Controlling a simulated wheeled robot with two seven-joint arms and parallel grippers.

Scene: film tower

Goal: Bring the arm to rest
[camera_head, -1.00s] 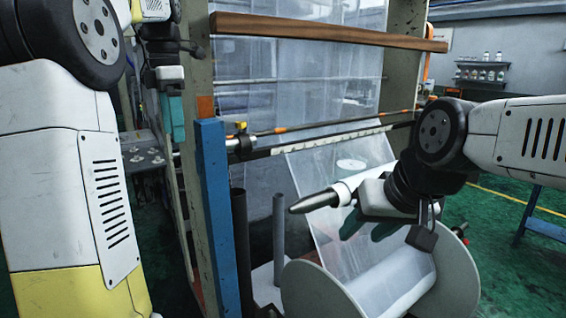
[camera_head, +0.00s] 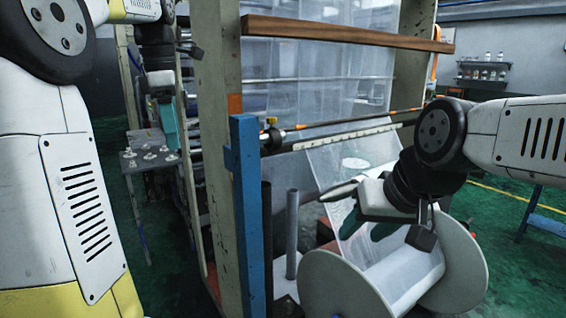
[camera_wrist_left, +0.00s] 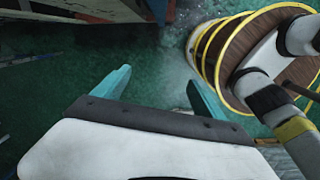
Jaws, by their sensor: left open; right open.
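My left gripper (camera_head: 168,117) hangs fingers down at the left of the head view, beside the tall frame of the film tower (camera_head: 213,150). In the left wrist view its two teal fingers (camera_wrist_left: 157,92) stand wide apart with nothing between them, above green floor. My right gripper (camera_head: 383,228) is at the right, in front of the clear film, above the film roll (camera_head: 402,278). Its teal fingers are partly hidden by its own body. A grey pointed shaft end (camera_head: 338,192) shows beside it; I cannot tell whether they touch.
A blue post (camera_head: 245,215) stands at the tower's front corner. A wooden bar (camera_head: 345,34) crosses above the film (camera_head: 320,65). A small table (camera_head: 150,158) with metal parts is behind my left arm. A shelf with bottles (camera_head: 483,72) is at the back right.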

